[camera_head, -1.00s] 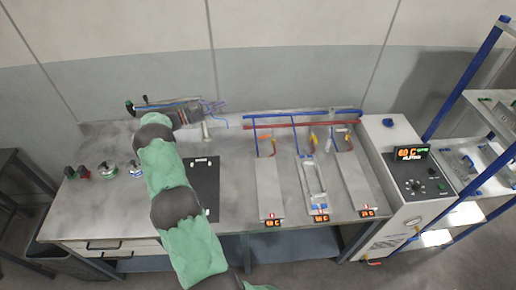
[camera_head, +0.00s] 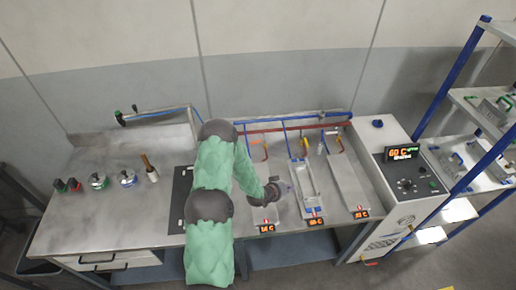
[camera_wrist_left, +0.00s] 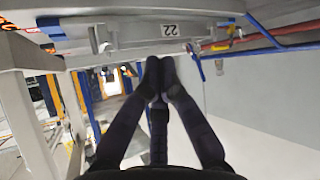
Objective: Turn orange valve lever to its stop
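Three pipe branches with orange-to-yellow levers stand at the back of the bench in the head view: the left lever (camera_head: 265,151), the middle lever (camera_head: 306,146) and the right lever (camera_head: 339,144). I cannot tell which one the task means, nor how far any is turned. My left gripper (camera_head: 288,188) is in front of these levers, above the left and middle plates, apart from all three. In the left wrist view its dark fingertips (camera_wrist_left: 160,66) meet, with nothing visible between them. My right gripper is not in view.
A blue pipe and a red pipe (camera_head: 290,128) run along the back. A control box (camera_head: 415,185) reading 60 C stands at the right, beside a blue-posted shelf (camera_head: 455,90). The bench's left front is clear.

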